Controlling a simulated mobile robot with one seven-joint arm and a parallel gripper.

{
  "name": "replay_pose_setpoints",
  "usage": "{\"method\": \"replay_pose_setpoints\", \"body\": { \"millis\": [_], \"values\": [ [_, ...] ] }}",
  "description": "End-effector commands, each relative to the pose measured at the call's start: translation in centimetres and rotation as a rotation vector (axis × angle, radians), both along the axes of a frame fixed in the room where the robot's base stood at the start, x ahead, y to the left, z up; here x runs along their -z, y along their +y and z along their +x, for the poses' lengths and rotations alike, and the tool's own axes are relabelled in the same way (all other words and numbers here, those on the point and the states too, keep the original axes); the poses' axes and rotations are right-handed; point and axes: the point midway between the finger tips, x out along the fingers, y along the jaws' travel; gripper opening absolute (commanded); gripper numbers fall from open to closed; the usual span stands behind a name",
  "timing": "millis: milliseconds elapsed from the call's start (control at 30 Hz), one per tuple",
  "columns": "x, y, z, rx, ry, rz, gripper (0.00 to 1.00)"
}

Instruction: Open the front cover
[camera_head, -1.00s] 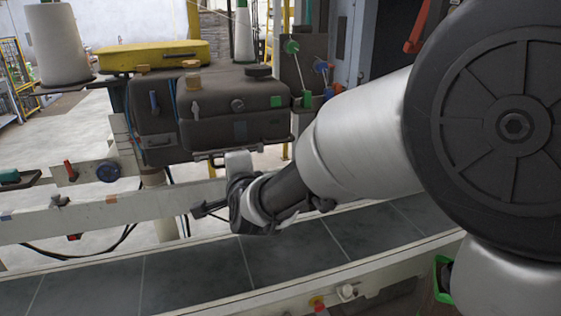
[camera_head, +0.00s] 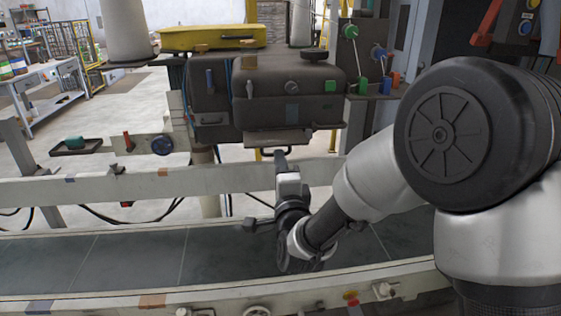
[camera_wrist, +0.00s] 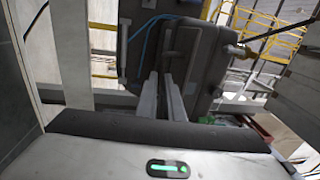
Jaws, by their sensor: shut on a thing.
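The front cover (camera_head: 290,117) is the dark grey front of the bagger's box-shaped head, with small knobs and coloured tabs on it. It hangs over the conveyor side. A thin dark handle bar (camera_head: 262,152) runs below its lower edge. My gripper (camera_head: 279,157) points up from below and meets this bar. In the wrist view its two fingers (camera_wrist: 163,80) are close together against the dark grey cover (camera_wrist: 205,60), shut on the handle. The fingertips hide most of the grip. I cannot tell whether the cover has lifted.
A dark conveyor belt (camera_head: 130,262) runs across below, with a pale rail (camera_head: 120,187) behind it. A yellow lid (camera_head: 213,37) and a white cone (camera_head: 124,30) are at the top left. Small levers with green and blue knobs (camera_head: 350,31) stand to the right of the head.

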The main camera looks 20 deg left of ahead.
Motion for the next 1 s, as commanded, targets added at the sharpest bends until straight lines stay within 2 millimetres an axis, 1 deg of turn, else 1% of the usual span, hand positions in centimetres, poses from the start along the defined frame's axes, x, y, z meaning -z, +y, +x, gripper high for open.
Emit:
{"method": "replay_pose_setpoints", "body": {
  "millis": [233, 267, 300, 367, 633, 733, 867, 1000],
  "values": [
    [-0.2, 0.1, 0.0, -0.001, -0.003, 0.002, 0.00],
    [-0.2, 0.1, 0.0, -0.001, -0.003, 0.002, 0.11],
    [-0.2, 0.1, 0.0, -0.001, -0.003, 0.002, 0.17],
    [-0.2, 0.1, 0.0, -0.001, -0.003, 0.002, 0.26],
    [-0.1, 0.0, 0.0, -0.001, -0.002, 0.001, 0.26],
    [-0.1, -0.2, -0.4, -0.001, -0.001, 0.000, 0.26],
    [0.2, -1.2, -2.0, -0.001, 0.001, -0.001, 0.26],
    [0.6, -2.8, -4.7, -0.002, 0.001, -0.001, 0.26]
  ]
}}
